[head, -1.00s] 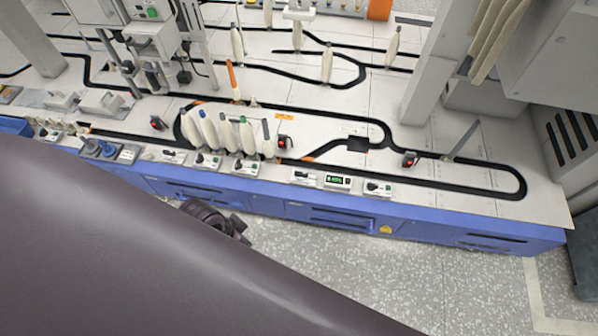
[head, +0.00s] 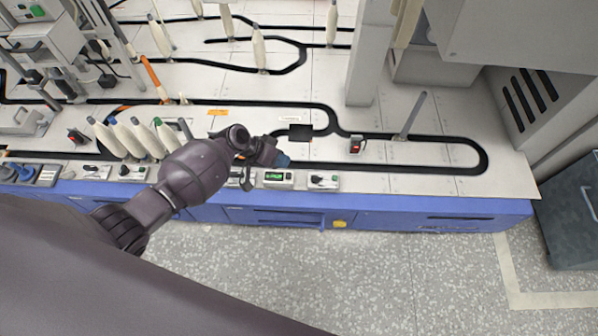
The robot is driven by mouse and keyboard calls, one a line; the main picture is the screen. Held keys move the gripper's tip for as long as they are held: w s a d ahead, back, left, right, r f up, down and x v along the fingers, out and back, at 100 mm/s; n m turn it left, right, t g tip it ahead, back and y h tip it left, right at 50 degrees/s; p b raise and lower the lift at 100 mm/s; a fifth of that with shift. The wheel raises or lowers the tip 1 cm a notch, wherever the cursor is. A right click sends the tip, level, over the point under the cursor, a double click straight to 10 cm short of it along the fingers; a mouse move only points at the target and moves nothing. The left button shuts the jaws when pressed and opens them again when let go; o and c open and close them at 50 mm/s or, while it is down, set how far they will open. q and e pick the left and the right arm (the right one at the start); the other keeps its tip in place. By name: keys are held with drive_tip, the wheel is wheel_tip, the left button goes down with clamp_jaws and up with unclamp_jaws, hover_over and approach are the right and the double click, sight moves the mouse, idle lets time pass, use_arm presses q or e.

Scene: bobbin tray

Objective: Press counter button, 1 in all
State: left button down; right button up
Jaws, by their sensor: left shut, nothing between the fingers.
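The counter (head: 279,177) is a small white box with a lit green display on the table's front edge. Its button is too small to make out clearly. My left gripper (head: 248,184) points down just left of the counter, over a small white switch box that it partly hides. Its fingers are shut and hold nothing. I cannot tell whether the fingertips touch anything. My right gripper is out of view.
Another switch box (head: 322,181) sits right of the counter. Several bobbins (head: 130,138) stand left of my wrist. A red-lit black device (head: 355,145) and a grey post (head: 413,116) stand on the right. The black track (head: 400,168) runs behind the counter.

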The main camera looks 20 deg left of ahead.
use_arm(q)
drive_tip(key=w, duration=0.3)
drive_tip(key=shift+f+t, duration=0.15)
drive_tip(key=shift+t, duration=0.15)
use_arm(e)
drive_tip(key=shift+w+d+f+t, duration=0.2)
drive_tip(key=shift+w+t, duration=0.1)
use_arm(q)
drive_tip(key=shift+f, duration=0.1)
drive_tip(key=b, duration=0.4)
hover_over(288, 174)
drive_tip(key=f, duration=0.7)
drive_tip(key=shift+s+f, duration=0.2)
drive_tip(key=shift+s, duration=0.05)
drive_tip(key=shift+f+b, duration=0.6)
drive_tip(key=shift+w+f, duration=0.1)
drive_tip(key=shift+w, duration=0.05)
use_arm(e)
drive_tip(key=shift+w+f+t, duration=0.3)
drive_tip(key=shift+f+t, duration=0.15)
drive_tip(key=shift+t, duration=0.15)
use_arm(q)
drive_tip(key=shift+w, duration=0.1)
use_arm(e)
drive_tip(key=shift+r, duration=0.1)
